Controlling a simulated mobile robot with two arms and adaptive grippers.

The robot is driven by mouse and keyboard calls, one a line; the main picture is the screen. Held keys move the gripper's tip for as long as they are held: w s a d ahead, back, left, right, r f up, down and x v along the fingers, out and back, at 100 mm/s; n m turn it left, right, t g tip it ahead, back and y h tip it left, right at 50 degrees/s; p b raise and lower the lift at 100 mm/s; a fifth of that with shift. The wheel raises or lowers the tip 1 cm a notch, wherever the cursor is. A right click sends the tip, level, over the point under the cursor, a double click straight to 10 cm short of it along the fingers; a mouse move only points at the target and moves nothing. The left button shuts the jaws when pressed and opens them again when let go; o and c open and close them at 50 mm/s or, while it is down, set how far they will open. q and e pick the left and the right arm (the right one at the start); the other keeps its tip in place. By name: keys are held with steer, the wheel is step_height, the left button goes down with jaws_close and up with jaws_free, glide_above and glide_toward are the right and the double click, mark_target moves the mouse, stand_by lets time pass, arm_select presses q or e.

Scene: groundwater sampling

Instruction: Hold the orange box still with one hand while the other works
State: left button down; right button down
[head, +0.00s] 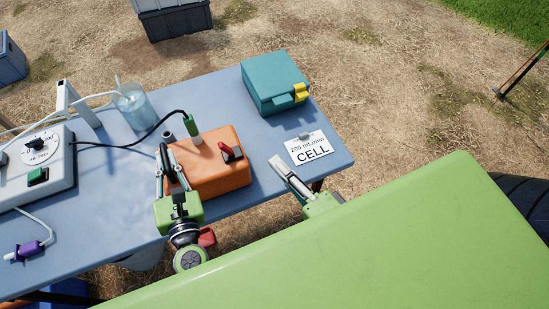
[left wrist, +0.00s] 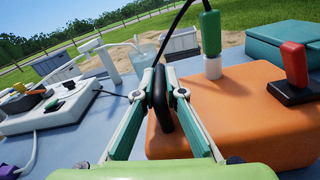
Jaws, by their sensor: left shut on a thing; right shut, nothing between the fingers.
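The orange box (head: 212,178) stands on the blue-grey table, with a red switch (head: 230,152) on top. A green-and-white plug (head: 192,127) on a black cable stands upright at its back left; it also shows in the left wrist view (left wrist: 210,35). My left gripper (head: 165,160) is shut on a black handle (left wrist: 160,98) at the left side of the orange box, which fills the right of the left wrist view (left wrist: 240,105). My right gripper (head: 277,163) is shut and empty, right of the box and apart from it.
A white card reading "200 mL/min CELL" (head: 310,152) stands near the right gripper. A teal case (head: 270,80) sits at the back right. A clear beaker (head: 132,104) and a white control unit (head: 35,165) stand left. Bare table (head: 110,210) lies between unit and box.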

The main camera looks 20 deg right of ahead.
stand_by(0.3)
arm_select(q)
steer(key=c, duration=2)
jaws_free()
